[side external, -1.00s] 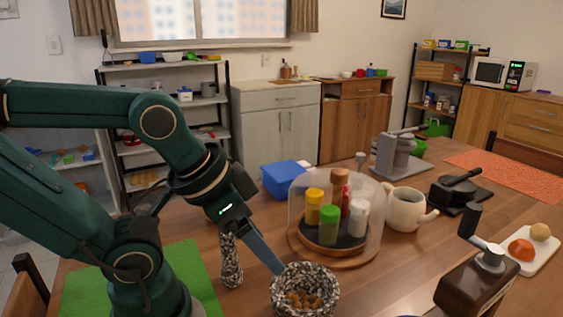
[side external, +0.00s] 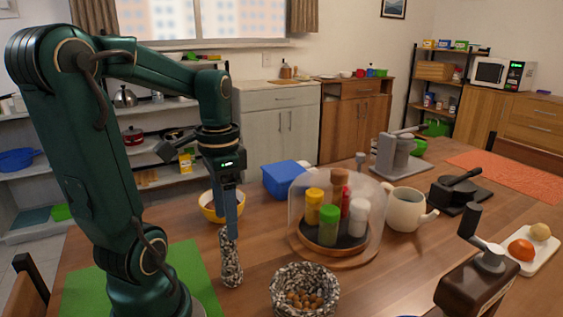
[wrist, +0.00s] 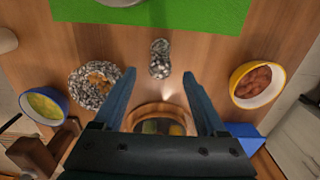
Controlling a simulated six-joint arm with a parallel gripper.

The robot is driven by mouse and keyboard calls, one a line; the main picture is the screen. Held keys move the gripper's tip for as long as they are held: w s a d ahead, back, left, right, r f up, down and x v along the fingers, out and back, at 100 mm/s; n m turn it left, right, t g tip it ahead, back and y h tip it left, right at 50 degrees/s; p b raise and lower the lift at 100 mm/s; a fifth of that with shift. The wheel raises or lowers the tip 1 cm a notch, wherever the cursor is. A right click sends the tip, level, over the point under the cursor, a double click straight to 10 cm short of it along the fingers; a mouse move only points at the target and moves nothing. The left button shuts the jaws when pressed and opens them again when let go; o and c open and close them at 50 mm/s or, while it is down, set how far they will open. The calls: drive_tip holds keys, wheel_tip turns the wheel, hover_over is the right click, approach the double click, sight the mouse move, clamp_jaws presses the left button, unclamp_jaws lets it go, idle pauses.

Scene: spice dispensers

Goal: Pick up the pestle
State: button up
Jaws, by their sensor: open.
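The pestle (side external: 231,265) is speckled black and white and stands upright on the table, left of the speckled mortar (side external: 277,296). My gripper (side external: 230,236) points straight down over the pestle, its fingers at about the pestle's top in the side view; whether they touch it I cannot tell. In the wrist view my gripper (wrist: 159,75) is open, and the pestle (wrist: 160,60) shows ahead of the gap between the fingertips, with nothing held. The mortar (wrist: 77,91) holds brown nut-like pieces.
A clear dome (side external: 374,215) covers spice jars on a round wooden board to the right. A yellow bowl (side external: 207,212) stands behind my gripper, and a blue box (side external: 283,180) is farther back. A green mat (side external: 190,268) lies at the left.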

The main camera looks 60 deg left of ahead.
sight(230, 257)
drive_tip(key=shift+f, duration=2.5)
clamp_jaws()
